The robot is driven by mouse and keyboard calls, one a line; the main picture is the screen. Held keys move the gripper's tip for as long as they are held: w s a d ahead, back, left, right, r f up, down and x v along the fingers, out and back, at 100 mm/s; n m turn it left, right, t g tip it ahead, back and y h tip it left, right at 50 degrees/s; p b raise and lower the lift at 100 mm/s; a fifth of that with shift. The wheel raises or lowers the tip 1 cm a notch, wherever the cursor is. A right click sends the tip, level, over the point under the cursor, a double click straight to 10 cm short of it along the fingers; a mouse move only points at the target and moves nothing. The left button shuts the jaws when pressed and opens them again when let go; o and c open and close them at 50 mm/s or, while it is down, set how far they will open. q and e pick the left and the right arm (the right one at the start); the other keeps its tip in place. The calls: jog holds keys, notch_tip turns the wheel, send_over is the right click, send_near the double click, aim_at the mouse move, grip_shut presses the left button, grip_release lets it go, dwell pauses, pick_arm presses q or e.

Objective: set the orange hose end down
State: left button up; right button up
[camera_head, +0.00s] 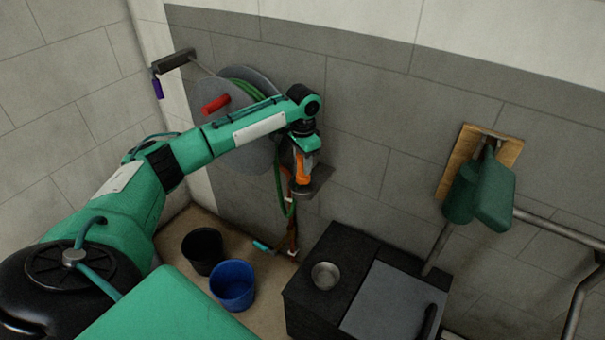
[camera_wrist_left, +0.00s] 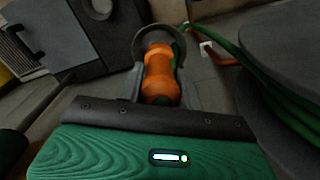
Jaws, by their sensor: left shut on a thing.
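The orange hose end (camera_head: 303,172) is between the fingers of my left gripper (camera_head: 305,158), in front of the wall beside the hose reel. In the left wrist view the orange hose end (camera_wrist_left: 160,75) fills the gap between the fingers (camera_wrist_left: 160,88), and the jaws are shut on it. A grey ring-shaped part (camera_wrist_left: 146,36) shows around its far end; whether they touch I cannot tell. In the head view a small grey wall bracket (camera_head: 318,181) is close by the hose end. The green hose (camera_head: 289,207) hangs below. My right gripper is not in view.
The grey hose reel (camera_head: 250,153) with a red handle (camera_head: 215,104) is on the wall. A black bucket (camera_head: 203,247) and a blue bucket (camera_head: 233,285) stand on the floor. A dark cabinet (camera_head: 310,297) carries a metal bowl (camera_head: 326,275). A green can (camera_head: 482,192) hangs at right.

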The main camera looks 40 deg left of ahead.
aim_at(302, 173)
pick_arm(q)
notch_tip(302, 173, down, 5)
jog(key=shift+r, duration=0.15)
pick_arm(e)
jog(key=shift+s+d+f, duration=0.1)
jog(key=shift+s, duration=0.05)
pick_arm(q)
jog(key=o, duration=1.1)
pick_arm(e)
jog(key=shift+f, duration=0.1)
pick_arm(q)
jog(key=shift+r, duration=0.2)
notch_tip(302, 173, up, 12)
jog(key=shift+f, duration=0.2)
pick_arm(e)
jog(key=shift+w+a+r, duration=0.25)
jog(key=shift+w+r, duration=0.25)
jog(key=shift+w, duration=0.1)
